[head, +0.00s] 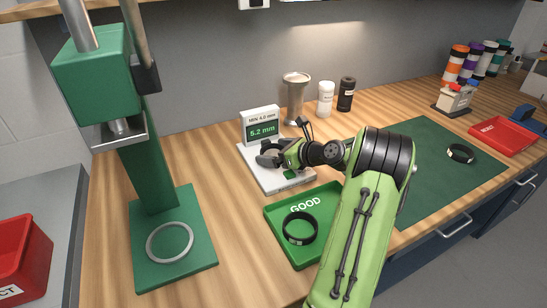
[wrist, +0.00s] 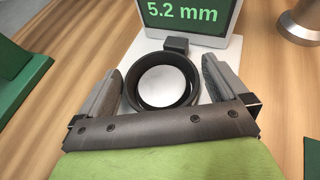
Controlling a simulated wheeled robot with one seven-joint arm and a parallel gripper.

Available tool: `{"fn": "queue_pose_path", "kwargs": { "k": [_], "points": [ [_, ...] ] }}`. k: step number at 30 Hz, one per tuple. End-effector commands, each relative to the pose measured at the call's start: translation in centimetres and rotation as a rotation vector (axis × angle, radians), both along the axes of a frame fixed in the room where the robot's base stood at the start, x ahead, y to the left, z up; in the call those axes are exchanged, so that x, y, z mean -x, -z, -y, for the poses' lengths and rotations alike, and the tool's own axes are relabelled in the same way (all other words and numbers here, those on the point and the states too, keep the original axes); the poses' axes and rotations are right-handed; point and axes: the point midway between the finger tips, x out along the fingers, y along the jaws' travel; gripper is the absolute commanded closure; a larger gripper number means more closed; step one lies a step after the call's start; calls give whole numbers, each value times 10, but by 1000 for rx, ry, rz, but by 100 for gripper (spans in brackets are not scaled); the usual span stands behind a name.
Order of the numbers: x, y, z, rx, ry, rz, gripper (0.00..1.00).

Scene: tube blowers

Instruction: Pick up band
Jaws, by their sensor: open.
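A dark band (wrist: 160,106) sits on a white gauge plate (wrist: 222,58) around a pale round disc in the wrist view. My gripper (wrist: 161,72) is open, with one finger on the left of this band and one on the right. Whether the fingers touch it I cannot tell. In the head view my gripper (head: 270,156) is over the gauge and hides most of this band. A second black band (head: 300,240) lies in the green GOOD tray (head: 329,200). A third black band (head: 461,161) lies on the green mat (head: 420,190).
The gauge display (head: 262,127) reads 5.2 mm and stands just behind the plate. A metal cup (head: 295,98) and two small bottles stand behind at the right. A green press (head: 150,170) with a pale ring on its base stands left. A red REJECT tray (head: 505,137) is far right.

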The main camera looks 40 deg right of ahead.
Motion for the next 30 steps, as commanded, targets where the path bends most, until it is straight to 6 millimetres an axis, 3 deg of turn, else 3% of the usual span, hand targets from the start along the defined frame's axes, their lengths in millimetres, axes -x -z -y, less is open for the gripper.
{"fn": "queue_pose_path", "kwargs": {
  "k": [2, 11, 17, 20, 27, 30],
  "points": [
    [0, -1, 0, 0, 0, 0, 2],
    [1, -1, 0, 0, -1, 0, 47],
    [1, -4, 0, 1, 0, 0, 47],
    [1, -22, 0, 3, 0, 2, 47],
    [1, -84, 0, 3, 0, 1, 47],
    [1, -97, 0, 2, -1, 0, 47]
  ]
}}
